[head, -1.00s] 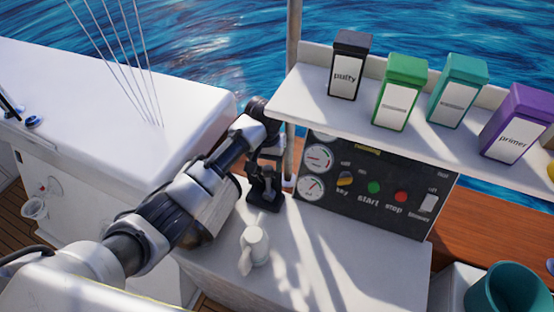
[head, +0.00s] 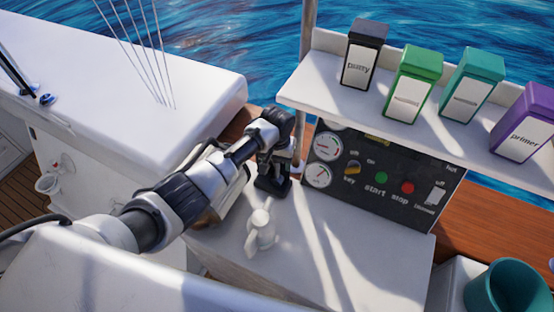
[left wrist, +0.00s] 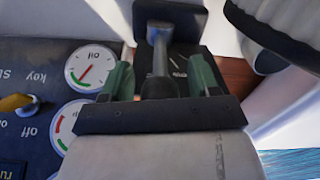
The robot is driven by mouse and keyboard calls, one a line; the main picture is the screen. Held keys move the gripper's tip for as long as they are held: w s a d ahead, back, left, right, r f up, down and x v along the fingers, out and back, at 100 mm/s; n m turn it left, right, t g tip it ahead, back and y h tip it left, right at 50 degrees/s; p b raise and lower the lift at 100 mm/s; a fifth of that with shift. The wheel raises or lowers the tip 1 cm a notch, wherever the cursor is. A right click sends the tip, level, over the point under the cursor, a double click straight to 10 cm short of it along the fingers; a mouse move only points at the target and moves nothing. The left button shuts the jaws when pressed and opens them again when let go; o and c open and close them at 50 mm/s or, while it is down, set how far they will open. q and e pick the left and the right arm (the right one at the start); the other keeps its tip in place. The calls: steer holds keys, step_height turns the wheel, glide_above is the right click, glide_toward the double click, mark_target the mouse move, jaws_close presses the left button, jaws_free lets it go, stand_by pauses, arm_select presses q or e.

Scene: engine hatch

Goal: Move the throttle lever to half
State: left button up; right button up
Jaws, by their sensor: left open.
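The throttle lever (left wrist: 158,48) is a grey rod on a dark base. In the left wrist view it stands between the two green finger pads of my left gripper (left wrist: 160,80), with a gap on each side. In the head view the black throttle base (head: 272,187) stands on the white console, left of the gauge panel. My left gripper (head: 272,160) is open and down over it, hiding most of the lever. The lever's exact angle is hard to tell. My right gripper is not in view.
The dark panel (head: 385,205) with gauges, key, start and stop buttons is close to the right of the gripper. A shelf (head: 400,125) with several labelled boxes overhangs it. A small white object (head: 261,232) stands in front. A teal bucket (head: 508,290) is at lower right.

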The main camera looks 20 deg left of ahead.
arm_select(q)
jaws_close()
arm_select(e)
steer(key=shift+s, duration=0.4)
